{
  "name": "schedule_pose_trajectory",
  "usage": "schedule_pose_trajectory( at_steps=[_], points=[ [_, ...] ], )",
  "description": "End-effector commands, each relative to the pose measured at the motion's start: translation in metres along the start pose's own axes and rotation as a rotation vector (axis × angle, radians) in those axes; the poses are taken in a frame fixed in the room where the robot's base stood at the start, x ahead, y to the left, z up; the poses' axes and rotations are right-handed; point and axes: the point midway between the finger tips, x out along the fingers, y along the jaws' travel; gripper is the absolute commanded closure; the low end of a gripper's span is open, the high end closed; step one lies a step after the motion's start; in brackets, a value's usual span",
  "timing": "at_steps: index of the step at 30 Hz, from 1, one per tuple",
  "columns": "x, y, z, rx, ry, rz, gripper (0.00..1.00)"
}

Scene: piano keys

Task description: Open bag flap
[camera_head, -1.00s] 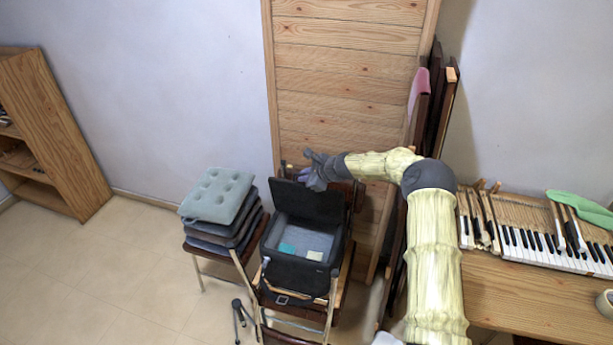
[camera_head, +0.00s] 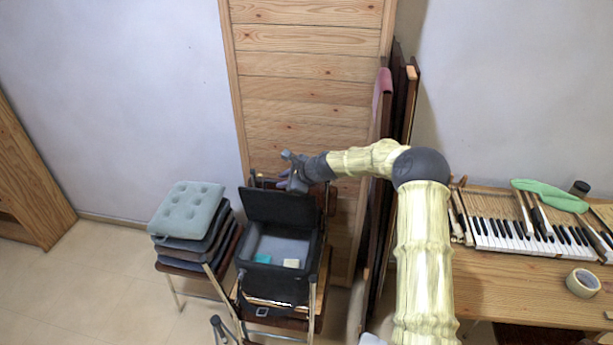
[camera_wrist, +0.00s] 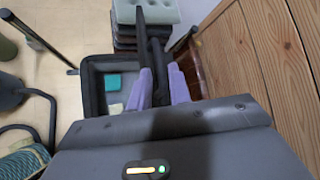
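The black bag (camera_head: 262,284) sits on a chair, its top uncovered. Its flap (camera_head: 281,208) stands steeply raised at the back edge. The grey interior holds a teal item (camera_head: 263,258) and a pale item (camera_head: 291,263). My gripper (camera_head: 287,172) is at the flap's upper edge, slightly above and behind it. In the wrist view, the purple fingers (camera_wrist: 161,87) are a little apart with a dark strip between them. I cannot tell whether they press on it. The bag's opening (camera_wrist: 92,68) lies left of the fingers.
Stacked cushions (camera_head: 186,211) lie left of the bag. A wooden panel (camera_head: 305,85) stands close behind it. Dark boards (camera_head: 396,130) lean right of it. A table with piano keys (camera_head: 520,236) is further right. Open floor lies at left.

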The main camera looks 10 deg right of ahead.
Motion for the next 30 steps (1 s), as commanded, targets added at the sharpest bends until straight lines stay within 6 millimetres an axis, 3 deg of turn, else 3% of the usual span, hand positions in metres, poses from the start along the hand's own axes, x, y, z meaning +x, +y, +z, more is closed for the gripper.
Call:
schedule_pose_trajectory(
  at_steps=[18,23,30],
  points=[
    [-0.111,0.001,-0.002,-0.001,0.002,-0.002,0.8],
    [-0.123,0.001,-0.001,0.0,0.001,0.0,0.8],
    [-0.124,0.001,0.0,0.0,0.0,0.002,0.8]
  ],
)
